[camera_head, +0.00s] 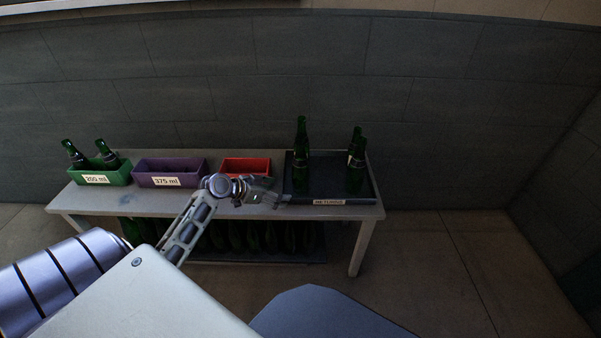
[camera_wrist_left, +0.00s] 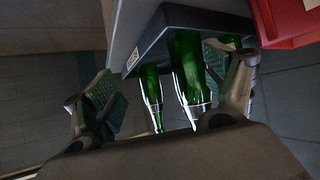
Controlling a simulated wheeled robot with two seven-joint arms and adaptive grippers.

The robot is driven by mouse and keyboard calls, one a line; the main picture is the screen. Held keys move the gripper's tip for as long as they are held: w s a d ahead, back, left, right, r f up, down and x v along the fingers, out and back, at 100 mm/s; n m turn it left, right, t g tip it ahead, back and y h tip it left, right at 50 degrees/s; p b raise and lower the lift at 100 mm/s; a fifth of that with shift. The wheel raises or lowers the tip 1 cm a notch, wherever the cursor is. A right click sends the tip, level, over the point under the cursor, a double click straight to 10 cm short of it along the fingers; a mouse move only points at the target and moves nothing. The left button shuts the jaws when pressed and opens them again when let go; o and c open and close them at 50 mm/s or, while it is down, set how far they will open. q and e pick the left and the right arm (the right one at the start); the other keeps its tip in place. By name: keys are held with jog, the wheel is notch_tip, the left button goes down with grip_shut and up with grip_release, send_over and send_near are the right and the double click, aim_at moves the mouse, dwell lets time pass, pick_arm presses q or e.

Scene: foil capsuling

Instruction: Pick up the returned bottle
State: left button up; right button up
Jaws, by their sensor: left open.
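Green glass bottles stand on a dark tray (camera_head: 325,188) at the right end of the table; its front label is too small to read surely. One bottle (camera_head: 301,152) is at the tray's left, and two overlap at its right, the nearer one (camera_head: 356,170) in front. My left gripper (camera_head: 280,199) is at the tray's front left. In the left wrist view the gripper (camera_wrist_left: 165,85) is open. Two bottles, a large one (camera_wrist_left: 190,75) and a smaller one (camera_wrist_left: 151,95), appear between its fingers, untouched. Part of another shows behind the right finger. I cannot tell which bottle is the returned one.
Left of the tray on the table (camera_head: 232,208) are a red bin (camera_head: 246,165), a purple bin (camera_head: 171,168) labelled 375 ml and a green bin (camera_head: 104,178) holding two bottles. Several bottles stand on the lower shelf. A wall rises behind; floor is clear at right.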

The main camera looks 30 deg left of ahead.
aim_at(293, 172)
pick_arm(q)
jog(key=w+a+r+t, duration=0.1)
jog(key=a+r+t, duration=0.1)
jog(key=a+r, duration=0.2)
jog(key=shift+w+r+h, duration=0.3)
jog(key=shift+w+r, duration=0.1)
jog(key=shift+w+d, duration=0.1)
jog(key=shift+d, duration=0.05)
jog(key=shift+b+x, duration=0.7)
jog(key=shift+x, duration=3.35)
jog(key=shift+w, duration=0.15)
pick_arm(e)
notch_tip(293, 172, up, 2)
jog(key=shift+a+r, duration=0.1)
jog(key=shift+a, duration=0.05)
